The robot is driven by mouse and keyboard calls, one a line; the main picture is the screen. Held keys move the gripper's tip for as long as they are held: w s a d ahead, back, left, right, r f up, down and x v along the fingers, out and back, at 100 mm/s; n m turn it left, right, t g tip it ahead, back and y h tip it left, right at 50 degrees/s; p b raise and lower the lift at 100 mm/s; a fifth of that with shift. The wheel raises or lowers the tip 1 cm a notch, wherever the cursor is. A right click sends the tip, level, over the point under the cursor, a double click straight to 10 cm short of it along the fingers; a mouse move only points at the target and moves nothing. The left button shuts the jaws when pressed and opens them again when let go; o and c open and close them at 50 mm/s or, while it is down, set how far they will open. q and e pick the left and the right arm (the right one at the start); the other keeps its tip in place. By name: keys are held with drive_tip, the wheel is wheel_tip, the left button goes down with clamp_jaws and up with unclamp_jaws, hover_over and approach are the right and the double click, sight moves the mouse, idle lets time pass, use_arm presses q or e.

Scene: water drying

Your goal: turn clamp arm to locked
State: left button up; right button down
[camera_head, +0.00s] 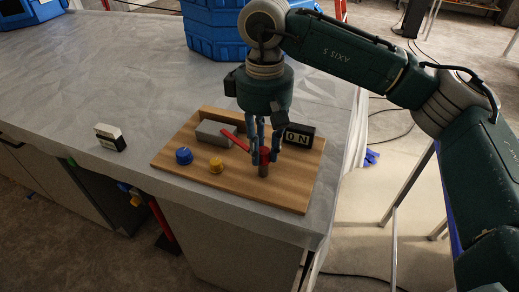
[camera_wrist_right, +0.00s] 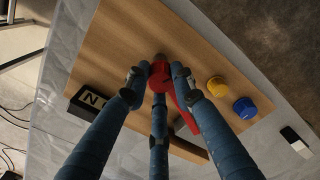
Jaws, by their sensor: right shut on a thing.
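The red clamp arm (camera_head: 233,139) is on a wooden board (camera_head: 230,184) near the corner of the covered table. It reaches from a short dark post (camera_head: 263,170) toward a grey block (camera_head: 213,133), up and left in the head view. My right gripper (camera_head: 263,153) comes down from above, its blue fingers closed around the red hub at the arm's post end. In the right wrist view the fingers (camera_wrist_right: 157,78) surround the red hub, and the red clamp arm (camera_wrist_right: 183,105) runs down and right. The fingers hide part of the hub. My left gripper is not in view.
A blue knob (camera_head: 184,155) and a yellow knob (camera_head: 216,164) stand on the board. A black block marked "ON" (camera_head: 299,135) is right of the gripper. A small black-and-white box (camera_head: 110,138) lies left of the board. Blue crates (camera_head: 215,33) stand behind.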

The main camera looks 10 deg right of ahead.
drive_tip(key=shift+s+d, duration=0.1)
idle(0.3)
drive_tip(key=c, duration=1.5)
unclamp_jaws()
drive_tip(key=shift+o, duration=0.2)
drive_tip(key=shift+r, duration=0.1)
drive_tip(key=shift+r, duration=0.2)
wheel_tip(320, 180, up, 12)
drive_tip(key=shift+f, duration=0.25)
